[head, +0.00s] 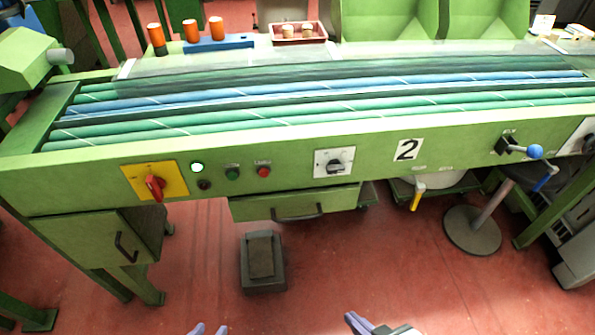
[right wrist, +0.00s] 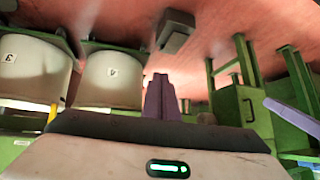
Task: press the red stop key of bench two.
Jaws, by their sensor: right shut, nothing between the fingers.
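The bench marked 2 (head: 407,150) is long and green, with its front panel facing me in the head view. The red stop key (head: 264,171) is a small round button on that panel, right of a green key (head: 232,174). My right gripper (head: 357,322) is at the bottom edge, low and well short of the panel; its purple fingers are shut and empty, also seen in the right wrist view (right wrist: 160,97). My left gripper (head: 209,329) is at the bottom edge, its two fingertips apart with nothing seen between them. Neither gripper touches the bench.
A yellow plate with a red rotary switch (head: 155,186), a lit white lamp (head: 197,167) and a black selector (head: 334,163) share the panel. A drawer (head: 290,204) juts below it. A foot pedal (head: 262,262) and a stool (head: 472,230) stand on the red floor.

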